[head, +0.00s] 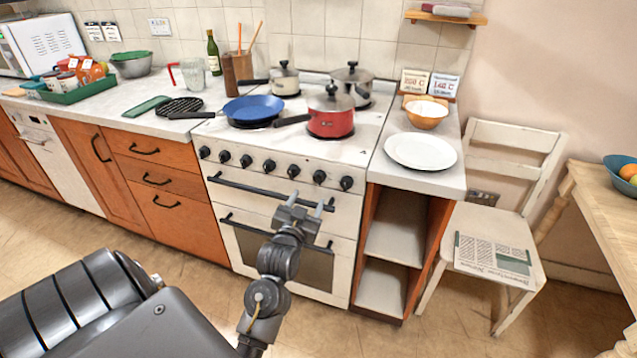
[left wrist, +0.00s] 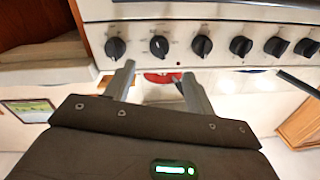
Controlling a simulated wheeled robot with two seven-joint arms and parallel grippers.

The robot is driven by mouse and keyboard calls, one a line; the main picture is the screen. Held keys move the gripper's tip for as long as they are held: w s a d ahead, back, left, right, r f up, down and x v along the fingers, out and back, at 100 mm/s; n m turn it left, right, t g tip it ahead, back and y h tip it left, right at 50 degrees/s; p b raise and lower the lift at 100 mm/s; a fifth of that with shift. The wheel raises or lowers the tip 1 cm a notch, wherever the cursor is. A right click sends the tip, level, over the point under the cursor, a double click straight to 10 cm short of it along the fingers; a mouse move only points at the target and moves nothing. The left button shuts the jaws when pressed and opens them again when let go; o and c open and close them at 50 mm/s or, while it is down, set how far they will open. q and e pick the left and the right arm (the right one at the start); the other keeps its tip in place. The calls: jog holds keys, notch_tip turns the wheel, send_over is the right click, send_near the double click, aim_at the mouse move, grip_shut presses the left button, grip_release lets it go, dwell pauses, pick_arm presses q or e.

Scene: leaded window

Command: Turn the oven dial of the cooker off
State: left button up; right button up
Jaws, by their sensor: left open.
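The white cooker (head: 290,240) has a front panel with a row of several black dials. The second dial from the right (head: 319,177) also shows in the left wrist view (left wrist: 159,45), with a pale pointer mark visible. The end dial (head: 346,183) is beside it (left wrist: 115,47). I cannot read which dial is the oven's. My left gripper (head: 312,201) is open and empty in front of the right end of the panel. In the left wrist view its fingertips (left wrist: 157,72) are apart, either side of the second dial's line and short of it. My right gripper is not in view.
The oven door handle (head: 270,190) runs below the dials, near my left gripper. A red pot (head: 330,122) and a blue pan (head: 253,108) stand on the hob. A small red light (left wrist: 179,76) shows on the panel. Open shelves (head: 395,235) and a chair (head: 500,215) stand right.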

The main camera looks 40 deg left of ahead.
aim_at(317, 181)
pick_arm(q)
jog(key=x, duration=0.9)
jog(key=c, duration=1)
